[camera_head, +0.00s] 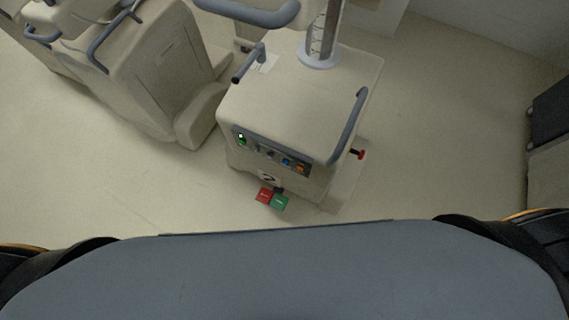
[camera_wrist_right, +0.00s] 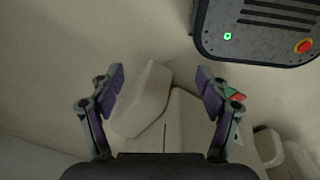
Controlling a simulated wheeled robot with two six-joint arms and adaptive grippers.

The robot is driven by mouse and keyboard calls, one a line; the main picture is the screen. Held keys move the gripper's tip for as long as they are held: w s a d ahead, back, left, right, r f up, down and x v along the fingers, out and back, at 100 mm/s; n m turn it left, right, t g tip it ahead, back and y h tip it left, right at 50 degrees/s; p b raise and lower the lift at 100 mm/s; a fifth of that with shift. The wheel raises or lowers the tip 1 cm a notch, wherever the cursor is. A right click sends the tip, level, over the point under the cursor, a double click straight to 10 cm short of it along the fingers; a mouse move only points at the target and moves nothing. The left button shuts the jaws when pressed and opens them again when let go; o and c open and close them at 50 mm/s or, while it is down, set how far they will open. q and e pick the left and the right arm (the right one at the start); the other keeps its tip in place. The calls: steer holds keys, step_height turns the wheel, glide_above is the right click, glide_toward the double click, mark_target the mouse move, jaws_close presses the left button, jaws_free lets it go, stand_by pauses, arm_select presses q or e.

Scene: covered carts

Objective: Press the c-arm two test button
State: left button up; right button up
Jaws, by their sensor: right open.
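A beige covered cart (camera_head: 300,95) stands ahead in the head view, with a dark control panel (camera_head: 270,153) along its front top edge. The panel has a lit green control (camera_head: 242,138) at its left end, small dark controls in the middle, a blue one (camera_head: 286,162) and an orange one (camera_head: 301,169) at the right. Their labels are too small to read, so I cannot tell which is the test button. My right gripper (camera_wrist_right: 160,72) is open and empty in the right wrist view, with pale beige surfaces beyond it. My left gripper is not in view.
A red pedal (camera_head: 264,195) and a green pedal (camera_head: 279,202) sit low at the cart's front. A grey handle (camera_head: 348,128) and a red knob (camera_head: 360,154) are on its right. Another beige machine (camera_head: 150,65) stands left.

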jaws_close()
stand_by(1.4)
